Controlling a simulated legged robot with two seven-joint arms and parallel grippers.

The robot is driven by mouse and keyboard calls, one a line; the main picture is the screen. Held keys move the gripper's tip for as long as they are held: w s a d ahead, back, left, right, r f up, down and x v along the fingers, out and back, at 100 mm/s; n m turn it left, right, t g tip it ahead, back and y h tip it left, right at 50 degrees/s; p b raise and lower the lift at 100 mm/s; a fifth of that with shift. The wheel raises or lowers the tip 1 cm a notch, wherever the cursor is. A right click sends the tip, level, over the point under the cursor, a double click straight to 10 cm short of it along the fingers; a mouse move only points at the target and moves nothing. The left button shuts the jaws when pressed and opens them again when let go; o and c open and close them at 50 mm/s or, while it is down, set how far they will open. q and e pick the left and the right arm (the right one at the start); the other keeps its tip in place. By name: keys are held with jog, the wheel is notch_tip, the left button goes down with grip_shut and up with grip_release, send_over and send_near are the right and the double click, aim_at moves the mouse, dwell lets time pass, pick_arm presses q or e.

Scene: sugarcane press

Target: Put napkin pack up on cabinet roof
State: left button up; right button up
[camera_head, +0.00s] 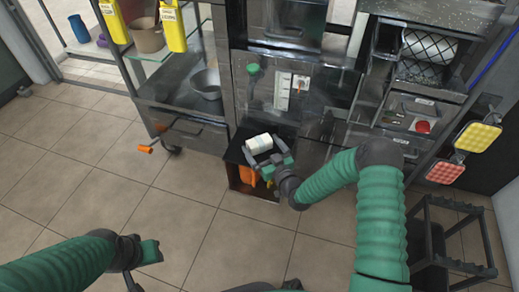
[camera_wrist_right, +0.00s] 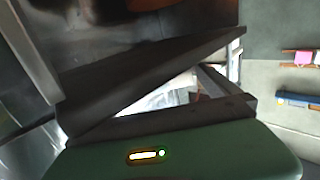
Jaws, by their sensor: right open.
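The napkin pack appears to be a small white bundle with a printed band (camera_head: 259,143). It is at the top of a low dark cabinet (camera_head: 233,152) in the head view; whether it rests there or sits slightly above is unclear. My right gripper (camera_head: 264,151) is open, with its two dark fingers around or just over the pack. In the right wrist view, a whitish surface (camera_wrist_right: 165,96) shows between the spread fingers (camera_wrist_right: 170,92). Contact cannot be told. My left gripper (camera_head: 143,268) is low at the left, far from the pack; its jaw state is unclear.
The steel press (camera_head: 300,85) stands behind the low cabinet. A shelf cart with a grey bowl (camera_head: 206,84) is at the left. An orange piece (camera_head: 146,149) lies on the floor. A dark stool (camera_head: 440,245) stands at the right. The tiled floor at left is clear.

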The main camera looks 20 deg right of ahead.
jog(key=shift+f+x, duration=0.25)
jog(key=shift+x, duration=0.95)
jog(key=shift+r, duration=0.2)
jog(key=c, duration=1.5)
